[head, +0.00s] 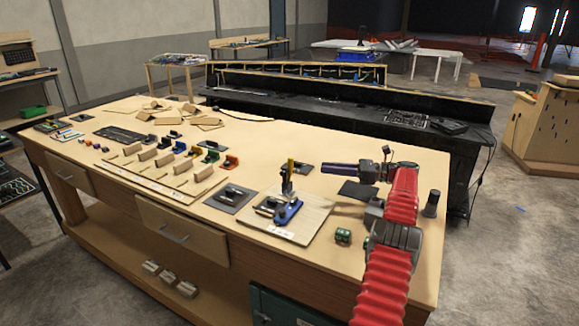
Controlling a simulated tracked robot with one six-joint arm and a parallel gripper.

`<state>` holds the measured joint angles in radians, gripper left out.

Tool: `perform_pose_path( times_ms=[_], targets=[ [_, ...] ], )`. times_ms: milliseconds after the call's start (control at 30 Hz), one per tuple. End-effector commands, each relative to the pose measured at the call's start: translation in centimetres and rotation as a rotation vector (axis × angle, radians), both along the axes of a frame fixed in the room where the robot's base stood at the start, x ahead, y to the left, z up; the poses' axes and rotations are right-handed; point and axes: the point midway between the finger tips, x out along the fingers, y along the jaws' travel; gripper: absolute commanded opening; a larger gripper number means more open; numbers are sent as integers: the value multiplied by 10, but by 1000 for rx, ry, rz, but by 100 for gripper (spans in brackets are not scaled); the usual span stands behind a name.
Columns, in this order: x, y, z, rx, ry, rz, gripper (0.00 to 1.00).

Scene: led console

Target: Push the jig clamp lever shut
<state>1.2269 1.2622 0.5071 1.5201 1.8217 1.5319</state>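The jig clamp (288,211) is a blue fixture on a light wooden board (312,222) near the front edge of the bench. Its lever (290,172) stands upright, dark below with a yellow upper part. My gripper (324,168) is at the end of my red arm, to the right of the lever and at about the height of its upper part. Its dark fingers point left, and a gap shows between them and the lever in this view. The fingers overlap from here, so I cannot tell whether they are open or shut. Nothing shows held in them.
A dark pad (358,191) lies under my arm. A small green block (343,236) and a dark cylinder (431,204) stand nearby. A grey plate (230,198) with small parts is left of the board. A rack of wooden blocks and coloured parts (165,160) fills the bench's middle.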

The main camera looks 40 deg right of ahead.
Motion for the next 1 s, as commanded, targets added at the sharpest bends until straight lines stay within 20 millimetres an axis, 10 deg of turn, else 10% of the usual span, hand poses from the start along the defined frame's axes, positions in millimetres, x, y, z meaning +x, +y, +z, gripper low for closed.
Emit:
perform_pose_path(
  times_ms=[1000],
  targets=[
    [102, 71, 0, -1, 1, 3, 23]
  ],
)
